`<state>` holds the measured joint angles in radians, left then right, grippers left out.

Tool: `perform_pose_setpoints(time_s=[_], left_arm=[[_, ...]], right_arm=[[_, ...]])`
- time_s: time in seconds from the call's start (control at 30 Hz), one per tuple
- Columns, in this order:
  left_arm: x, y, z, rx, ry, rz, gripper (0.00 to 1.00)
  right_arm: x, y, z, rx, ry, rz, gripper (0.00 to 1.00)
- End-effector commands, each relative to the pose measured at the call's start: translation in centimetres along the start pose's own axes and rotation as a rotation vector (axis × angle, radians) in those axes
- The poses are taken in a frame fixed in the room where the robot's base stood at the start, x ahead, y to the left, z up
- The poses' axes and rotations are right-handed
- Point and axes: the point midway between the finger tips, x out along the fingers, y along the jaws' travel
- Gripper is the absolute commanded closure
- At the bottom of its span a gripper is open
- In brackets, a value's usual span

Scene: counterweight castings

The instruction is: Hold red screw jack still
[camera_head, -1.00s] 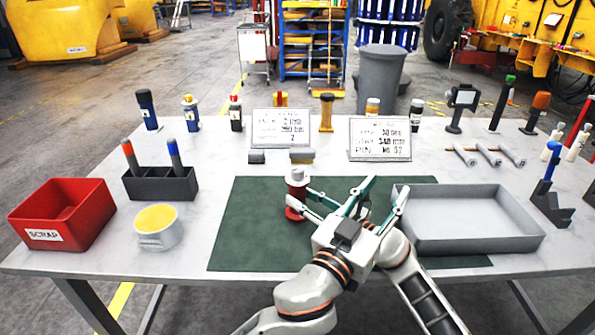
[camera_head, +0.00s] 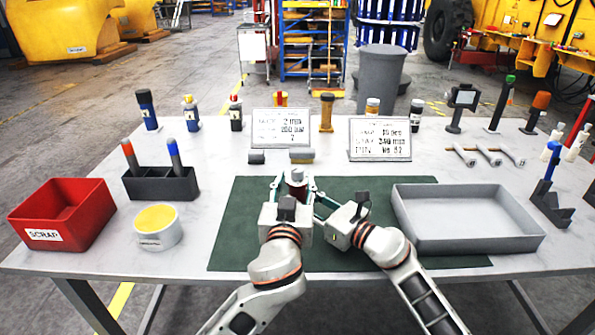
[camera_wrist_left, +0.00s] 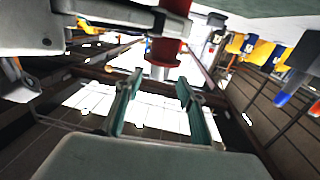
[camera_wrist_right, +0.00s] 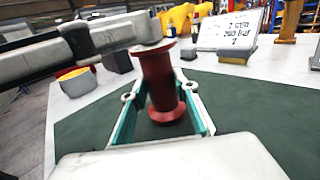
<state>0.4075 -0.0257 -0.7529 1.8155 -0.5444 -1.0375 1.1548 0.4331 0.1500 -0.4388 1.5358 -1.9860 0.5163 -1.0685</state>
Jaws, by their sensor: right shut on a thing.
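The red screw jack (camera_head: 297,186) stands upright on the green mat (camera_head: 235,235), its grey top showing in the head view. My right gripper (camera_wrist_right: 160,92) is shut on the jack's red body (camera_wrist_right: 160,85), low down, one finger on each side in the right wrist view. My left gripper (camera_head: 293,183) is open, its fingers spread on either side of the jack's top and apart from it. The left wrist view shows the jack (camera_wrist_left: 165,50) just ahead of these fingers. In the head view my left gripper hides the jack's lower part and the right fingertips.
A grey tray (camera_head: 465,240) lies to the right. A red scrap bin (camera_head: 85,235), a white tub with yellow contents (camera_head: 157,238) and a black holder (camera_head: 160,190) are at left. Two sign plates (camera_head: 281,128) (camera_head: 380,140) stand behind the jack. The mat's left part is clear.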

Motion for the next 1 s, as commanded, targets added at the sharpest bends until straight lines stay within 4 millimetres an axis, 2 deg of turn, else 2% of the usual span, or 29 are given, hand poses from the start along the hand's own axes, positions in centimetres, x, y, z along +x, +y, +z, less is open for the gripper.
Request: perform_pose_setpoints(time_s=[0.1, 0.3, 0.7, 0.77, 0.87, 1.0], left_arm=[[2.0, 0.0, -0.1, 0.004, 0.003, 0.000, 0.61], [4.0, 0.1, 0.0, 0.001, 0.001, 0.003, 0.61], [4.7, 0.1, 0.0, -0.001, 0.001, 0.002, 0.61], [4.7, 0.1, 0.0, -0.001, 0.001, 0.002, 0.74], [4.7, 0.1, 0.0, -0.001, 0.001, 0.002, 1.00], [4.7, 0.1, 0.0, 0.000, 0.000, 0.002, 1.00]], right_arm=[[0.0, 0.0, 0.0, 0.000, 0.000, 0.000, 1.00], [0.0, 0.0, 0.0, 0.000, 0.000, 0.000, 1.00], [0.0, 0.0, 0.0, 0.000, -0.001, 0.000, 1.00], [0.0, 0.0, 0.0, 0.000, -0.001, 0.000, 1.00], [0.0, 0.0, 0.0, 0.000, -0.001, 0.000, 1.00], [0.0, 0.0, 0.0, 0.000, -0.001, -0.001, 1.00]])
